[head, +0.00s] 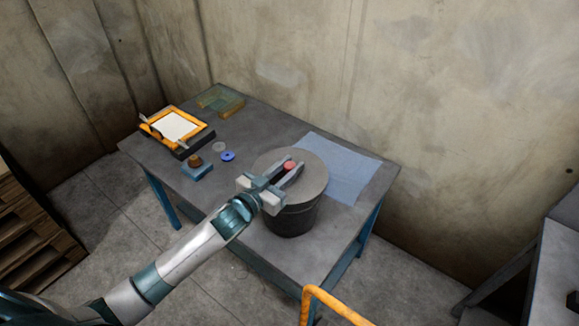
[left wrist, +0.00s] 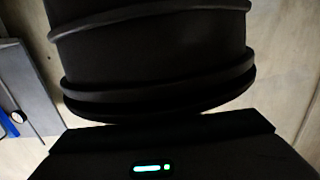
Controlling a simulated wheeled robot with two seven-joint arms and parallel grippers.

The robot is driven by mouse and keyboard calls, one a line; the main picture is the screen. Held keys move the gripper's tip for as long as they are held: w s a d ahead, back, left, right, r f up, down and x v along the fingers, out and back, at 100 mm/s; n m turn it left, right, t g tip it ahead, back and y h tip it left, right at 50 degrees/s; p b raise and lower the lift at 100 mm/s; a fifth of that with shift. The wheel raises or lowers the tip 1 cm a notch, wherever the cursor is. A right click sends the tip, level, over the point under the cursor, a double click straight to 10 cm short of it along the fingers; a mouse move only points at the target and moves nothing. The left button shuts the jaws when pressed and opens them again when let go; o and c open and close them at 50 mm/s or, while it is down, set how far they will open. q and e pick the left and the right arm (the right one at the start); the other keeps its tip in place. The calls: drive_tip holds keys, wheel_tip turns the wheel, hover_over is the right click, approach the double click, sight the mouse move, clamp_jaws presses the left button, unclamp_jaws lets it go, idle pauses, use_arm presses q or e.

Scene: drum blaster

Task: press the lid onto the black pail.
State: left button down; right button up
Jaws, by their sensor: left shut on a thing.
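The black pail (head: 291,219) stands upright at the front right part of the table. A wide grey lid (head: 310,178) covers its top. A small red knob (head: 289,165) shows on the lid between the fingers of my left gripper (head: 286,172), which is shut on it. My arm comes in low from the left over the lid's near edge. In the left wrist view the pail's dark ribbed side (left wrist: 150,45) fills most of the picture. I cannot tell whether the lid sits fully down on the rim. My right gripper is not in view.
On the table (head: 258,241) lie a blue sheet (head: 343,160), a blue disc (head: 228,156), a grey disc (head: 219,147), a blue block (head: 198,172) with a brown knob, an orange-framed panel (head: 172,125) and a clear yellowish tray (head: 232,105). An orange rail (head: 306,303) stands in front.

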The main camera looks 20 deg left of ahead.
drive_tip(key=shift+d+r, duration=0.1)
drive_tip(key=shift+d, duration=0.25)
use_arm(q)
drive_tip(key=shift+r, duration=0.1)
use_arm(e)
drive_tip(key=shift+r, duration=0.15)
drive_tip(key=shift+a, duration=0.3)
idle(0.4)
use_arm(q)
drive_tip(key=shift+p, duration=0.45)
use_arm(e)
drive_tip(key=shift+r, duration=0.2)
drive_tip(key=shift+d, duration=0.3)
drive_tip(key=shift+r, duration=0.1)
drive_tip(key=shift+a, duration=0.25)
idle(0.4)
use_arm(q)
drive_tip(key=shift+f, duration=0.2)
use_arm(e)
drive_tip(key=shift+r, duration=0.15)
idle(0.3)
